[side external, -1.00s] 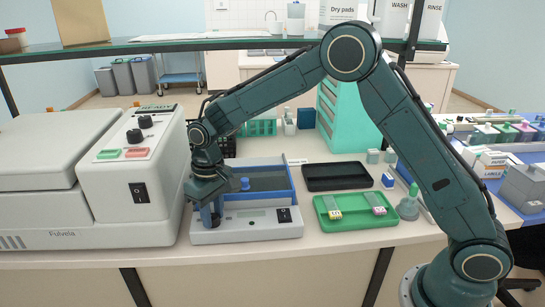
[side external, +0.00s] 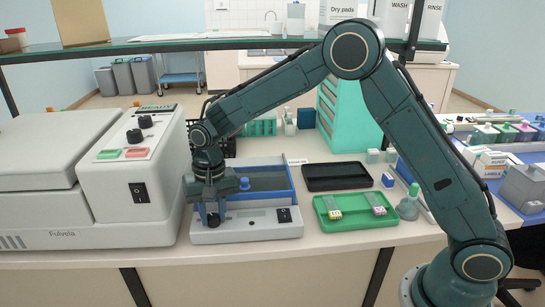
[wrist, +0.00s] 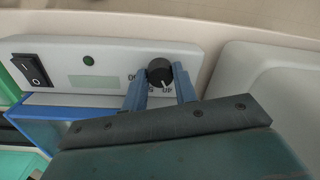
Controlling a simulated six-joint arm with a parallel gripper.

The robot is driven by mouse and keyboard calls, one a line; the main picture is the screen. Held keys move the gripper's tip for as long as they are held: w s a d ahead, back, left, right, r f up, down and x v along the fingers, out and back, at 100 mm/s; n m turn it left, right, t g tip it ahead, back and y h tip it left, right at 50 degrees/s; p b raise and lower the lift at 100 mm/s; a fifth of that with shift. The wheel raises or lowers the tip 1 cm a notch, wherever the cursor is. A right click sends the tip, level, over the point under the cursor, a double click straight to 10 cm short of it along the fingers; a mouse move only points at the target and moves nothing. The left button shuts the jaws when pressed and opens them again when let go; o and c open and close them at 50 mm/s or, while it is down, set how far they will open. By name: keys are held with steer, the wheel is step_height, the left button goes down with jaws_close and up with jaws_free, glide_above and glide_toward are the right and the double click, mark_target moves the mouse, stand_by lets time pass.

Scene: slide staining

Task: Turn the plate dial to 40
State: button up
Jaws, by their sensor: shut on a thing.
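The plate dial is a black knob (side external: 213,221) at the left of the front panel of the grey slide-warming plate (side external: 262,233).
The panel has a black rocker switch (wrist: 34,69), a small round green light (wrist: 88,62) and a pale display (wrist: 93,83). A large grey machine (side external: 120,185) stands close on the left. A green tray (side external: 355,222) with slides and a black tray (side external: 337,184) lie to the right.

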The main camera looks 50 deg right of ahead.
mark_target(216, 215)
steer(key=shift+m, duration=0.6)
steer(key=o, duration=1)
steer(key=shift+r, duration=0.15)
steer(key=r, duration=1.3)
steer(key=shift+s+d+r, duration=0.15)
steer(key=shift+d+r, duration=0.15)
